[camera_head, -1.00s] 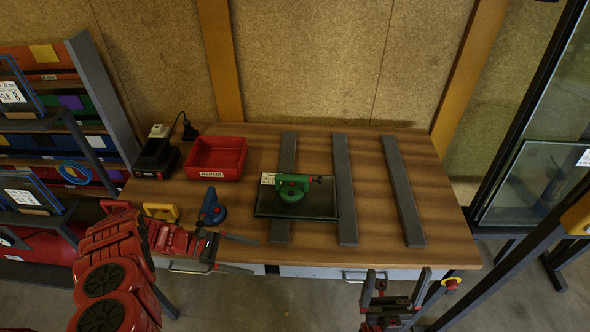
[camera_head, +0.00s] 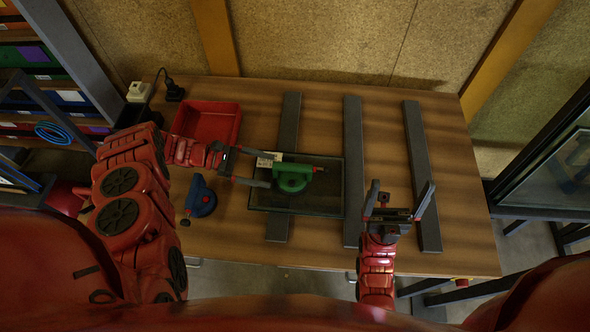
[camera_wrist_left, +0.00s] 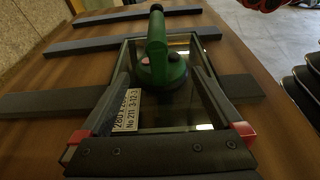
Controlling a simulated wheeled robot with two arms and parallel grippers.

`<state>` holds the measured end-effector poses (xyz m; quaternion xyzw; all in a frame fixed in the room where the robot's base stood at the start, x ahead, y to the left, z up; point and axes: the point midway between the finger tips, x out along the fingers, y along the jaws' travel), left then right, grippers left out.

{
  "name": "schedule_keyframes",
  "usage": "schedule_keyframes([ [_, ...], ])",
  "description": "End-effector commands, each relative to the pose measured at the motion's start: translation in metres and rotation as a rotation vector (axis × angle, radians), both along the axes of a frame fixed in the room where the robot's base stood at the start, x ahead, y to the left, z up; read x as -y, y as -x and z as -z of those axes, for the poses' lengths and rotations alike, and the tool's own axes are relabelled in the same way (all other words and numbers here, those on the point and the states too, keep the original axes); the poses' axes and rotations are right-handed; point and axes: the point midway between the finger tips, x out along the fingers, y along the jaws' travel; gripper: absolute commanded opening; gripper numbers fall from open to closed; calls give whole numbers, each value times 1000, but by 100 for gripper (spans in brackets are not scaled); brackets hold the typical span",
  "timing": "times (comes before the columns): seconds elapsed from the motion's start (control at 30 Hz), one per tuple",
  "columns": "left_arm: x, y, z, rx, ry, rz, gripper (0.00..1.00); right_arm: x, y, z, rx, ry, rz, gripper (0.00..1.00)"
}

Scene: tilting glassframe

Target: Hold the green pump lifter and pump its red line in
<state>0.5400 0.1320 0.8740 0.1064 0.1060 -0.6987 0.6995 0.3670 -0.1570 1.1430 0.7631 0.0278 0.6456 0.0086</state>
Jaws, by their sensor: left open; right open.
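The green pump lifter (camera_head: 293,177) sits on a glass pane (camera_head: 325,198) on the table, with its handle pointing right. In the left wrist view the lifter (camera_wrist_left: 160,62) stands straight ahead, beyond the fingertips. A small red spot shows at the base of its handle; I cannot make out the red line clearly. My left gripper (camera_head: 254,167) is open, its two fingers just left of the lifter and reaching over the glass's left edge. Its fingers flank the near end of the glass in the wrist view. My right gripper (camera_head: 400,201) is open and empty, right of the glass.
Grey bars (camera_head: 422,170) lie across the table, some under the glass. A blue lifter (camera_head: 200,198) lies left of the glass, below my left gripper. A red bin (camera_head: 210,120) and a black charger stand at the back left. A white label (camera_wrist_left: 131,109) is on the glass.

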Motion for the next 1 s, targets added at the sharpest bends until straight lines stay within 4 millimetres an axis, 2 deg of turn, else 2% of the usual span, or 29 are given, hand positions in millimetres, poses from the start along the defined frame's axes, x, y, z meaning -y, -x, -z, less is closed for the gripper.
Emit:
schedule_keyframes([
  [0.03,8,1,-2,-1,1,3,100,0,0,-8,0,0,0,100],
  [0.2,35,2,7,-1,3,5,100,0,0,-18,0,0,0,100],
  [0.5,68,1,21,-2,4,3,100,0,0,-10,0,0,0,100],
  [0.9,74,0,22,0,2,1,100,0,0,-10,0,0,0,100],
  [0.93,74,0,22,0,2,1,98,0,0,-10,0,0,0,100],
  [1.0,74,0,22,0,2,1,86,0,0,-10,0,0,0,100],
])
